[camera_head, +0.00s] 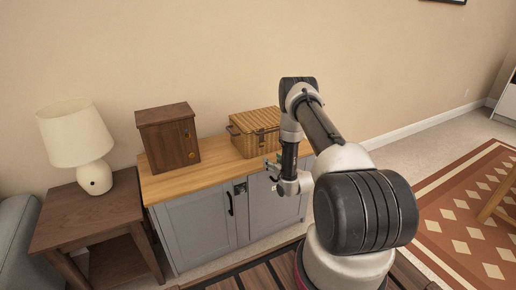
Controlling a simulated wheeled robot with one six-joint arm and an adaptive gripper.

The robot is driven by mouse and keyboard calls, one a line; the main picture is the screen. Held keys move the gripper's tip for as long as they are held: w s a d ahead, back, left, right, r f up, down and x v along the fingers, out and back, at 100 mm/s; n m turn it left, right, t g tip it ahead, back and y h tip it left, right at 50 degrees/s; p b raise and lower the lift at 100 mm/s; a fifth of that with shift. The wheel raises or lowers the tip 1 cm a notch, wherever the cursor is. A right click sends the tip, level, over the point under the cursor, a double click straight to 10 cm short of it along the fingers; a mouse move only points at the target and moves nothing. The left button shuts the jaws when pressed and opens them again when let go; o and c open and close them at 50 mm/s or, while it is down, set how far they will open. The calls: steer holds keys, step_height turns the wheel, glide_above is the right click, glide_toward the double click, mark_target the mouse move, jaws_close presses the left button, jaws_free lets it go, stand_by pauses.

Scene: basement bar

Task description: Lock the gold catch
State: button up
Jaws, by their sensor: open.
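A small dark brown wooden box (170,138) stands upright on the left part of the wooden counter top (206,176). Small gold fittings (191,155) show on its front near the right edge. They are too small to tell which is the catch or whether it is locked. My gripper (271,170) is open and appears empty, to the right of the box in the picture and apart from it. It shows in front of the counter's right part, below the wicker basket (255,134). My arm partly hides the right end of the counter.
The counter top sits on a grey cabinet (199,226) with dark handles and a small dark fitting near the middle. A white lamp (85,150) stands on a brown side table (88,214) at left. Counter space between box and basket is clear.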

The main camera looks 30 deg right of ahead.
steer(key=t, duration=0.2)
glide_toward(263, 144)
steer(key=w, duration=0.8)
steer(key=shift+w, duration=0.3)
steer(key=c, duration=1)
steer(key=shift+c, duration=0.2)
